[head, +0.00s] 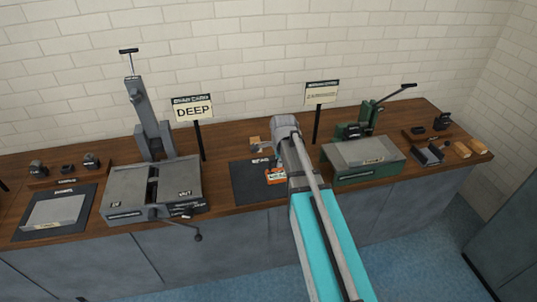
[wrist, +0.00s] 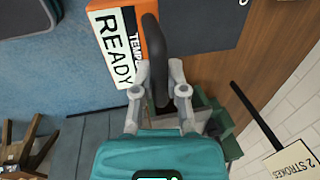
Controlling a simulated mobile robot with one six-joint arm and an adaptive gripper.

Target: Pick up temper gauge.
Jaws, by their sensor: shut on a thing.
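The temper gauge (wrist: 125,45) is an orange block with a white face lettered "TEMP" and "READY" and a black handle. In the wrist view its handle stands between the fingers of my gripper (wrist: 158,72), which is shut on it. In the head view the orange gauge (head: 276,176) shows over the dark mat (head: 250,188) at the middle of the bench, just left of my arm. My arm hides part of it and my fingertips there. I cannot tell whether it touches the mat.
A grey press (head: 150,185) stands left beside the "DEEP" sign (head: 193,110). A green press (head: 362,160) stands close right of my arm, near another sign (head: 321,93). Small blocks lie at both bench ends. A brown stool (wrist: 20,145) shows in the wrist view.

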